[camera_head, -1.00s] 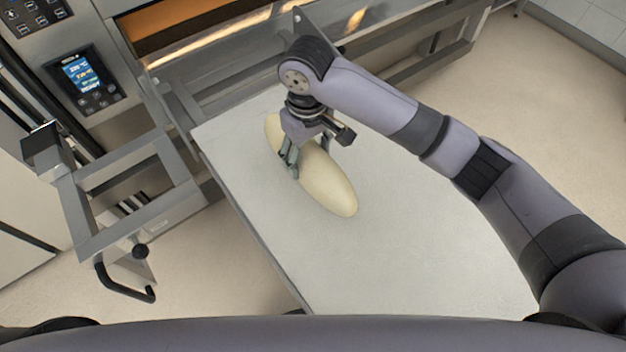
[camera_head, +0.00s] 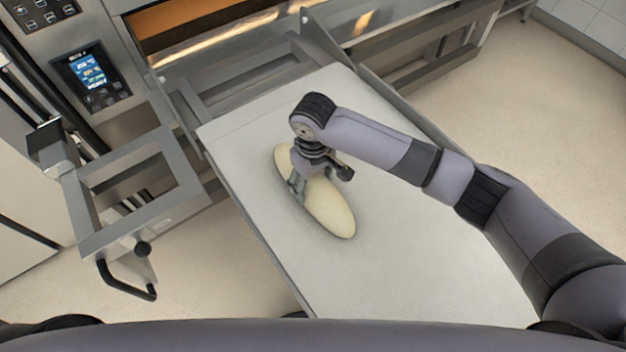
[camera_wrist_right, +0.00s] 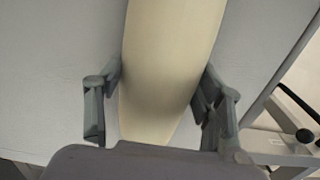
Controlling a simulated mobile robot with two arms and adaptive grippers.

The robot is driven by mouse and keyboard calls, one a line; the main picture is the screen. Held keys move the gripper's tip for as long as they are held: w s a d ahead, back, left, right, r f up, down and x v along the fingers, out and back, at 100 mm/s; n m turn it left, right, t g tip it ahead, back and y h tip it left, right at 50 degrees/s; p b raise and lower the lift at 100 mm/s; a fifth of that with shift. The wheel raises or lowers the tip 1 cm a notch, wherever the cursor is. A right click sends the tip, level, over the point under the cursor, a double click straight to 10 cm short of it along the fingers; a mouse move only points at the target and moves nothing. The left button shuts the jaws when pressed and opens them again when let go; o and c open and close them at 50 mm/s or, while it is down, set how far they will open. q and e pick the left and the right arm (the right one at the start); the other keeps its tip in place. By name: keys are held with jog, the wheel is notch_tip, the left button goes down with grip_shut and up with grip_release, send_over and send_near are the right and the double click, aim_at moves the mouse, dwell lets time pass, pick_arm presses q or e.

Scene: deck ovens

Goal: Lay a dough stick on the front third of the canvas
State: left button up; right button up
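The dough stick (camera_head: 328,207) is a pale, long, tapered loaf over the left part of the light grey canvas (camera_head: 400,255). It lies at a slant, one end toward the oven and the other toward me. It looks low, on or just above the canvas; I cannot tell which. My right gripper (camera_head: 311,180) straddles its oven-side half from above. In the right wrist view the dough (camera_wrist_right: 165,60) runs between the two fingers (camera_wrist_right: 160,85), which press close against both sides. My left gripper is not in view.
The oven opening (camera_head: 200,25) glows at the back, beyond the canvas. A metal frame with a black handle (camera_head: 125,280) stands left of the canvas. A control panel with a lit screen (camera_head: 90,70) is at the upper left. The canvas's right and near parts are bare.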

aim_at(313, 179)
jog(key=o, duration=0.4)
notch_tip(313, 179, up, 12)
jog(key=shift+r+p, duration=0.1)
jog(key=shift+p, duration=0.2)
dwell(0.4)
